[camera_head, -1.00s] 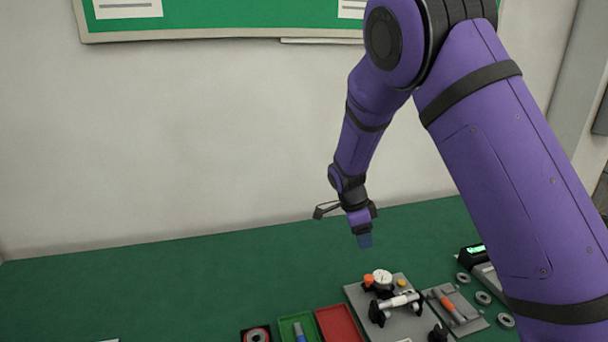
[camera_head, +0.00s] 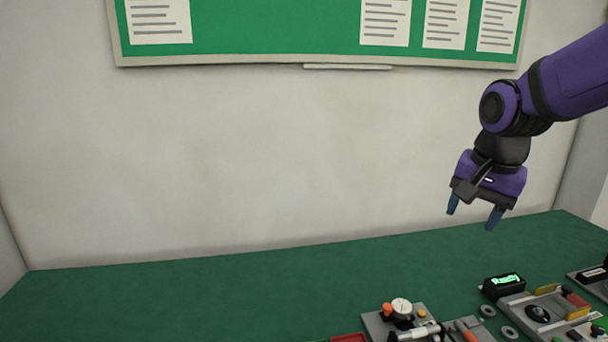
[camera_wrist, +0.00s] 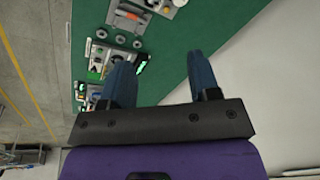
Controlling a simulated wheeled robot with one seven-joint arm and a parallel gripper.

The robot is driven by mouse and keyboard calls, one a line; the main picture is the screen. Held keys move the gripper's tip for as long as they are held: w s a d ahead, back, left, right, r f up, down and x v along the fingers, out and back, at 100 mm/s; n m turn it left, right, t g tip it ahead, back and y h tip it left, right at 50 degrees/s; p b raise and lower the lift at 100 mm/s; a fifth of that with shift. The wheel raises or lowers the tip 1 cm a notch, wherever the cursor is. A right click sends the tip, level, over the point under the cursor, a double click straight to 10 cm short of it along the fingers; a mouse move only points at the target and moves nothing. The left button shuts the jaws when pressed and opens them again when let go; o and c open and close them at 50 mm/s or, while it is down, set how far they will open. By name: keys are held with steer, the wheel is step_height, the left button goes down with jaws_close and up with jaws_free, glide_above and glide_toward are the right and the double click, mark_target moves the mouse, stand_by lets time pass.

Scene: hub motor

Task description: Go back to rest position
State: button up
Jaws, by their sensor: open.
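My gripper (camera_head: 472,213) is in the air at the right of the head view, well above the green table (camera_head: 190,295). Its two blue fingers are apart, with nothing between them. It also shows in the wrist view (camera_wrist: 162,72), again with the fingers apart and empty. My purple arm reaches in from the right edge.
A fixture with a dial gauge (camera_head: 401,307) stands at the front of the table. A device with a lit green display (camera_head: 505,281) and several grey rings (camera_head: 487,311) are to its right. A red tray (camera_head: 350,338) is cut off below. The table's left side is clear.

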steer(key=s+d+r+n+t, duration=0.1)
steer(key=s+n, duration=0.3)
steer(key=s, duration=0.4)
steer(key=s+d+r+n+t, duration=0.1)
steer(key=s+r+n, duration=0.1)
steer(key=s, duration=0.6)
steer(key=shift+r+n+t, duration=0.4)
steer(key=shift+n, duration=0.5)
stand_by(1.7)
